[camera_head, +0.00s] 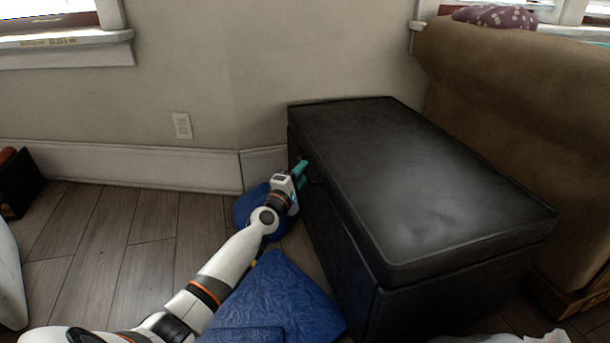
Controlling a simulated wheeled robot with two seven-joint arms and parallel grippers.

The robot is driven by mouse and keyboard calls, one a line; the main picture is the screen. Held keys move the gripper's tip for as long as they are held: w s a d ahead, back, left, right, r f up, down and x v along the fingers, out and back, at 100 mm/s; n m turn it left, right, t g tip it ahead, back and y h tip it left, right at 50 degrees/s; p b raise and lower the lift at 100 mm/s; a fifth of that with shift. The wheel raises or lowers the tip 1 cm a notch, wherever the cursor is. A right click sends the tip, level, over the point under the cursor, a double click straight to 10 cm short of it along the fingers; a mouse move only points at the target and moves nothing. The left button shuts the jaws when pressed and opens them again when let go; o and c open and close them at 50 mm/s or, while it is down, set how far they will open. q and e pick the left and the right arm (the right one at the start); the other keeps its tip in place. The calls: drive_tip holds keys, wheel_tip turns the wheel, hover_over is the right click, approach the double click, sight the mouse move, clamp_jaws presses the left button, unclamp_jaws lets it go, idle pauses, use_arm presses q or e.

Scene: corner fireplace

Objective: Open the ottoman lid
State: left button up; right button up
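The ottoman (350,270) is a long black padded box in the middle right of the head view. Its lid (410,170) lies flat and closed on top. A small dark handle or tab (316,181) shows on its left side, just below the lid edge. My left gripper (302,173), with teal fingertips, is at this side near the far end, close to the handle. Whether the fingers touch or grip anything is too small to tell. My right gripper is not in view.
A brown sofa (520,120) stands close along the ottoman's right side. Blue cushions (275,300) lie on the wooden floor under my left arm. The wall (200,80) is behind the ottoman. Bare floor (100,230) shows at the left.

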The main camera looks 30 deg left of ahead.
use_arm(q)
drive_tip(key=shift+w+r, duration=0.1)
drive_tip(key=shift+w, duration=0.8)
clamp_jaws()
